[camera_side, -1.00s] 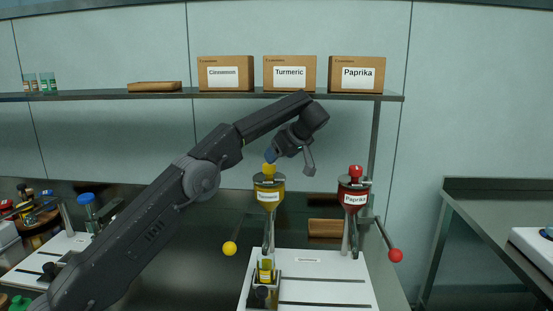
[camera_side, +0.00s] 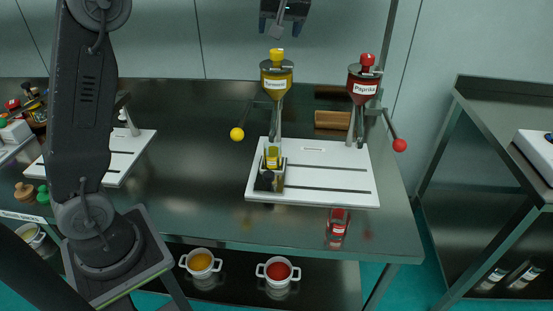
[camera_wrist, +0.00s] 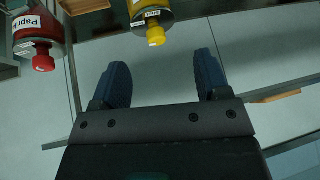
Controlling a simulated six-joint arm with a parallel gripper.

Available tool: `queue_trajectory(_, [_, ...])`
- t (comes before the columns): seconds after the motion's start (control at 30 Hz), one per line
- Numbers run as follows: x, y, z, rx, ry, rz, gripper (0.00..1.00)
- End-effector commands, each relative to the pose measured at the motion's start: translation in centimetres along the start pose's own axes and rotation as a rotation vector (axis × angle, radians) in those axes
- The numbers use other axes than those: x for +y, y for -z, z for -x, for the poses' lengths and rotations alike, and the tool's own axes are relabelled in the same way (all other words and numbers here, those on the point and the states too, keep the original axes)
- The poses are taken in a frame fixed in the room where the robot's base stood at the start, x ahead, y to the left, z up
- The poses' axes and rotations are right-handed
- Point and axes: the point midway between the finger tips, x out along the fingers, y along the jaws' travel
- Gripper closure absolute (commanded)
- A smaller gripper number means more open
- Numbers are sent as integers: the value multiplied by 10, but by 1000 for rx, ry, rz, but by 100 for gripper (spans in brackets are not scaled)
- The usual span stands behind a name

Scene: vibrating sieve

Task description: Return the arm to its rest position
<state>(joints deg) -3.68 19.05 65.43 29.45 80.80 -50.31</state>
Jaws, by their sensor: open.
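My gripper (camera_side: 281,22) is open and empty, at the top edge of the side view, above and behind the yellow turmeric hopper (camera_side: 277,78). Its two dark blue fingers also show in the wrist view (camera_wrist: 162,70), spread wide with nothing between them. My upper arm rises steeply at the left of the side view, and the links between it and the gripper are out of frame. The red paprika hopper (camera_side: 362,87) stands right of the turmeric hopper. In the wrist view, the turmeric hopper (camera_wrist: 151,17) and paprika hopper (camera_wrist: 37,32) appear upside down, apart from the fingers.
Both hoppers stand over a white base (camera_side: 318,184) with a small yellow jar (camera_side: 272,158) under the turmeric one. A red jar (camera_side: 337,226) stands near the front edge. Yellow (camera_side: 237,134) and red (camera_side: 399,145) lever balls stick out sideways. The counter's (camera_side: 200,180) middle is clear.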

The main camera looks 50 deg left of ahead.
Motion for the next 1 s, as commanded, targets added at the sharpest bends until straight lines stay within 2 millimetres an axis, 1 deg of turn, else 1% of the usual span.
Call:
queue_trajectory(0.03, [-12,-16,14,-12,-41,-62,31])
queue_trajectory(0.1, [-25,-38,26,-28,-97,-149,31])
queue_trajectory(0.17, [-37,-58,35,-40,-145,-221,31])
queue_trajectory(0.33, [-72,-123,51,-53,-284,-411,31])
queue_trajectory(0.47, [-100,-177,53,-48,-389,-541,31])
queue_trajectory(0.5, [-107,-193,52,-44,-419,-576,31])
queue_trajectory(0.6, [-124,-231,46,-29,-488,-655,31])
queue_trajectory(0.7, [-136,-261,38,-16,-539,-712,31])
queue_trajectory(0.8, [-144,-281,31,-4,-572,-749,31])
queue_trajectory(0.83, [-145,-284,30,0,-578,-757,31])
queue_trajectory(0.9, [-147,-290,28,4,-588,-766,31])
queue_trajectory(1.0, [-148,-292,26,3,-592,-773,31])
